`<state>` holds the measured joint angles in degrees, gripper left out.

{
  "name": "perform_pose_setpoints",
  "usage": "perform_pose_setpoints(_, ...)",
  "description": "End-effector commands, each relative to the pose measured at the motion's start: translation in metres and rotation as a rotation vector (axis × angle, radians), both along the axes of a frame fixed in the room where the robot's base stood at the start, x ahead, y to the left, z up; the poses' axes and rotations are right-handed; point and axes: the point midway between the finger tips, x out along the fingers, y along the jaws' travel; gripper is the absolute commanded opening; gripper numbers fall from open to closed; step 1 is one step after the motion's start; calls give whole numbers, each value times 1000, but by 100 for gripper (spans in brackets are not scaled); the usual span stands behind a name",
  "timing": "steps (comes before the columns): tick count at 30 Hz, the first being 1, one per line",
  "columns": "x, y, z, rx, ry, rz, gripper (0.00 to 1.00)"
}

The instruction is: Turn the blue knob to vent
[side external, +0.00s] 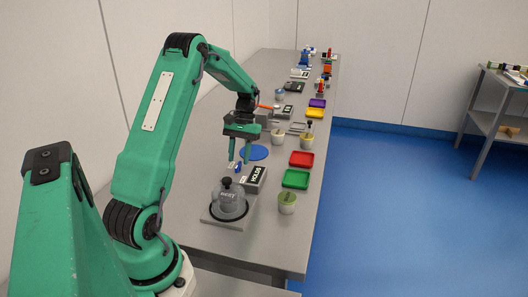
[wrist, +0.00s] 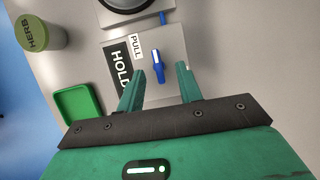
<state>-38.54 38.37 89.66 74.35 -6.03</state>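The blue knob (wrist: 157,64) is a small blue lever shape in the upper middle of the wrist view. It lies beside a white label reading PULL (wrist: 136,47) and a dark label whose visible letters read HOLD (wrist: 121,68). In the side external view the knob (side external: 238,168) is small, just below my gripper. My gripper (wrist: 160,69) is open and empty, with one green finger on either side of the knob in the picture. In the side external view my gripper (side external: 238,160) points down; whether it touches the knob I cannot tell. No vent marking is readable.
A clear dome with a black handle (side external: 228,199) stands close in front of the knob. A green tray (side external: 296,178), a red tray (side external: 301,158) and a HERB tub (wrist: 38,34) are off to the side. A blue disc (side external: 254,152) lies behind.

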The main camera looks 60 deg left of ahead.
Motion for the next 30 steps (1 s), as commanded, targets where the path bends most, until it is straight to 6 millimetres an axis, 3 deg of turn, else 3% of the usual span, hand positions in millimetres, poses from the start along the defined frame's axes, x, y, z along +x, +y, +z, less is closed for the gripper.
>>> perform_pose_setpoints(6,-5,-5,-18,1,1,0,36)
perform_pose_setpoints(17,-6,-7,-23,1,1,0,36)
perform_pose_setpoints(18,-6,-7,-23,1,1,0,34)
perform_pose_setpoints(23,-6,-7,-23,1,1,0,2)
perform_pose_setpoints(30,-7,-6,-22,-2,-1,-6,0)
